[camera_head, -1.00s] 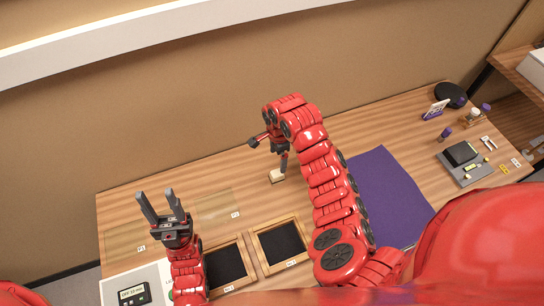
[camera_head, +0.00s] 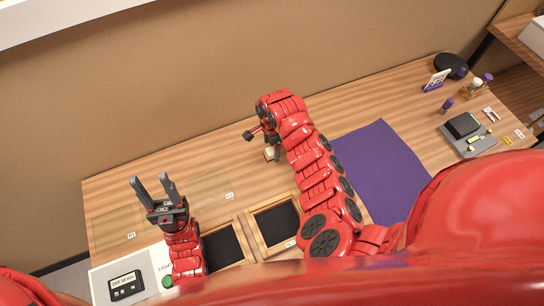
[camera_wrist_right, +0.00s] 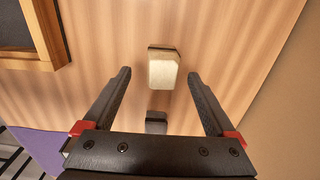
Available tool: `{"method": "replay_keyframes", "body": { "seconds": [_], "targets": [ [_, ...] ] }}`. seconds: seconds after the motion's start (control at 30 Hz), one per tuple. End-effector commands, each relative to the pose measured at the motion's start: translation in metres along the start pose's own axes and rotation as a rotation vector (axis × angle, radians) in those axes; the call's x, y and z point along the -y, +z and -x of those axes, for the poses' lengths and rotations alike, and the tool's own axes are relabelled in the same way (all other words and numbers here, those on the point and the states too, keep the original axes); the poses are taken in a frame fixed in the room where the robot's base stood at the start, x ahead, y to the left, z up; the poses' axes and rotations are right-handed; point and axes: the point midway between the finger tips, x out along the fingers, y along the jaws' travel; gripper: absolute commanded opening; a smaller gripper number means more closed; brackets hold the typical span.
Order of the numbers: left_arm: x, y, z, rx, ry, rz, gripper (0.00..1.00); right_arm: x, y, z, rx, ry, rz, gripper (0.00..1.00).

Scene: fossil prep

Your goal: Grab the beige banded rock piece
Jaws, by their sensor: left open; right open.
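The beige rock piece (camera_head: 268,154) lies on the wooden table below my right gripper, partly hidden by it in the head view. In the right wrist view the pale blocky piece (camera_wrist_right: 163,71) has a dark band along its far edge. My right gripper (camera_wrist_right: 159,75) is open, its fingertips on either side of the piece in the picture with gaps to both; contact is not visible. My left gripper (camera_head: 152,182) is open and empty, raised above the left part of the table.
Two wood-framed dark trays (camera_head: 248,228) stand near the table's front. A purple mat (camera_head: 378,160) lies right of my right arm. A dark block (camera_wrist_right: 156,117) shows between the finger bases. A grey device (camera_head: 466,134) and small bottles sit far right.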

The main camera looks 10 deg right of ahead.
Motion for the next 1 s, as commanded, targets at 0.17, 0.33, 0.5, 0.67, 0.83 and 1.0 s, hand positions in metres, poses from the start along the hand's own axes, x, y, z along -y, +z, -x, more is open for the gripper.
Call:
{"method": "replay_keyframes", "body": {
  "seconds": [0.17,0.33,0.5,0.67,0.83,1.0],
  "targets": [
    [-0.001,0.004,0.022,0.000,0.000,0.000,0.50,0.001,-0.001,-0.018,-0.001,0.001,0.001,0.91],
    [-0.003,0.009,0.052,0.000,0.000,0.000,0.50,0.003,-0.003,-0.040,-0.001,0.001,0.000,0.91],
    [-0.003,0.011,0.068,0.000,0.000,0.000,0.50,0.003,-0.003,-0.054,0.000,0.002,0.000,0.91],
    [-0.003,0.011,0.065,0.000,0.000,0.000,0.50,0.003,-0.003,-0.051,0.000,0.001,0.000,0.91],
    [-0.003,0.011,0.065,0.000,0.000,0.000,0.50,0.003,-0.003,-0.050,0.000,0.001,0.000,0.75],
    [-0.003,0.011,0.065,0.000,0.000,0.000,0.50,0.003,-0.003,-0.050,0.000,0.001,0.000,0.44]
  ]
}}
